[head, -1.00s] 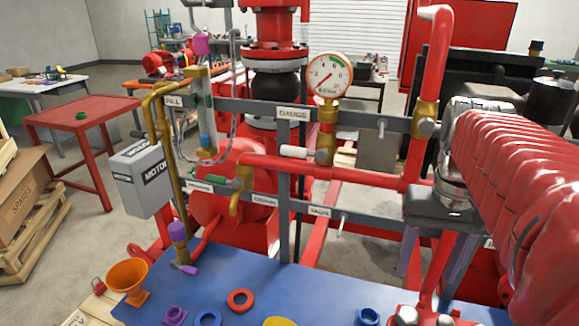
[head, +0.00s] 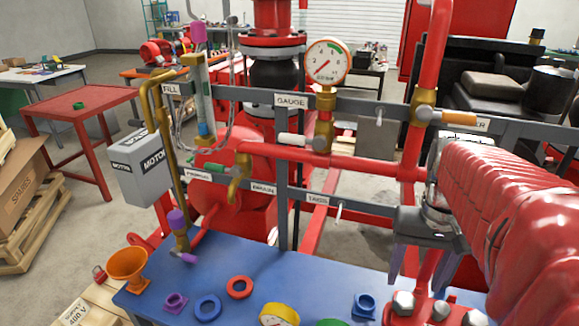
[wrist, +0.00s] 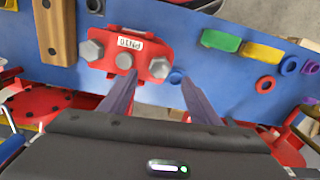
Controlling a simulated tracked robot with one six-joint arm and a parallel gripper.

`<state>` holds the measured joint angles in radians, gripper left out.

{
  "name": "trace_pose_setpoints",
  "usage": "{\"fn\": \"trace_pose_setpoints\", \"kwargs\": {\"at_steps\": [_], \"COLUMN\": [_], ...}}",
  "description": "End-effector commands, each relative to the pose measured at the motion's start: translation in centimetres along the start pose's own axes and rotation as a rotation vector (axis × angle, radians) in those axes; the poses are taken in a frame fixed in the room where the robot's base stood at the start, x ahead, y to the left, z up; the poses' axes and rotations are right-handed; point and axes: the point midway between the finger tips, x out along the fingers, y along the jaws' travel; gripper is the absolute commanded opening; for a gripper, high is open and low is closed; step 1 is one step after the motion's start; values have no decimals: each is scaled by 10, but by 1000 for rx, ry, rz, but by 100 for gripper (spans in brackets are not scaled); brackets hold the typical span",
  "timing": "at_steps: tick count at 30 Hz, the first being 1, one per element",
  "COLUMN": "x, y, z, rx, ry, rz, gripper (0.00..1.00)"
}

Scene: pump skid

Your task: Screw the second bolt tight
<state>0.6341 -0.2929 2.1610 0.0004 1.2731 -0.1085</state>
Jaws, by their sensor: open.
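A red flange plate (wrist: 137,48) with a white label lies on the blue bench top. In the wrist view it carries a left hex bolt (wrist: 90,50), a smaller middle stud or bolt head (wrist: 123,61) and a right hex bolt (wrist: 160,68). The plate's bolts (head: 404,303) also show at the bottom right of the head view. My gripper (wrist: 160,80) is open and empty, pointing down, its fingers spread either side of the right bolt in the picture. In the head view my gripper (head: 422,278) hangs above and behind the plate. Contact cannot be told.
The blue bench (head: 220,270) also holds an orange funnel (head: 128,266), a blue ring (head: 207,306) and a red ring (head: 239,287). Red pipework with a gauge (head: 327,62) stands behind. A wooden block (wrist: 54,32) lies left of the plate in the wrist view.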

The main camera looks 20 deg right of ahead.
Motion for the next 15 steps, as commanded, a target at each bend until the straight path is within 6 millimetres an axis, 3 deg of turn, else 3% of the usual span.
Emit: {"fn": "trace_pose_setpoints", "kwargs": {"at_steps": [9, 15], "x": [46, 65], "y": [0, 0], "z": [1, 1], "rx": [1, 1], "ry": [-3, -2], "rz": [0, 0], "gripper": [56, 56]}}
